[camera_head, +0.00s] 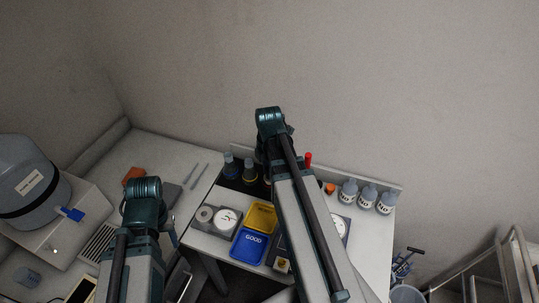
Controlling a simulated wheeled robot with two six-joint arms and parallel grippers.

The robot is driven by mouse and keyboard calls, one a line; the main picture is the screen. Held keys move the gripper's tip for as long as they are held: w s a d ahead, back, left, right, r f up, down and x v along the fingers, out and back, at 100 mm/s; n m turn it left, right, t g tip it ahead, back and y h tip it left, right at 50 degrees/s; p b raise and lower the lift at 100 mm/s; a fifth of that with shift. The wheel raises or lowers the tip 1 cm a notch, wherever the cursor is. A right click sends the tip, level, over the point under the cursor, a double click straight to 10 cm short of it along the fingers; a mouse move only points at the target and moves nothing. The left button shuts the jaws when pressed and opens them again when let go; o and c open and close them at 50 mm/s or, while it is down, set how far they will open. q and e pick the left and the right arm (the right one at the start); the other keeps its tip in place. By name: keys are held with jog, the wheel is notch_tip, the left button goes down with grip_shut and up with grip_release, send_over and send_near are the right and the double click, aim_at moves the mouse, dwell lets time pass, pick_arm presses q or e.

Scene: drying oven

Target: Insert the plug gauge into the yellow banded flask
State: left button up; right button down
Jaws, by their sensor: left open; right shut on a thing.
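A row of dark flasks stands at the back left of the white bench. One of them, the yellow banded flask (250,177), shows a yellowish band. My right arm crosses the bench just right of these flasks, and its own links hide its gripper, so I cannot see what is in it. I cannot pick out the plug gauge for certain. A small red upright thing (308,160) shows just right of the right arm. My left gripper (172,233) shows only in part beside its arm at the left, open, apart from the flasks.
A yellow tray (248,216) and a blue tray marked GOOD (240,252) lie at the bench front, beside a round dial (226,220). Several white bottles (367,194) stand at the back right. A grey oven-like device (30,185) is at far left.

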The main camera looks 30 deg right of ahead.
jog(key=s+a, duration=0.3)
jog(key=s, duration=0.2)
jog(key=shift+s+r, duration=0.2)
jog(key=shift+r, duration=0.15)
jog(key=shift+a+r+p, duration=0.1)
jog(key=shift+r+p, duration=0.05)
jog(key=shift+p, duration=0.25)
notch_tip(320, 180, up, 3)
jog(key=p, duration=0.3)
jog(key=w+d+f+b, duration=0.1)
jog(key=w+d, duration=0.1)
jog(key=w, duration=1.8)
jog(key=shift+w+d, duration=0.2)
jog(key=shift+d, duration=0.1)
jog(key=shift+f, duration=0.25)
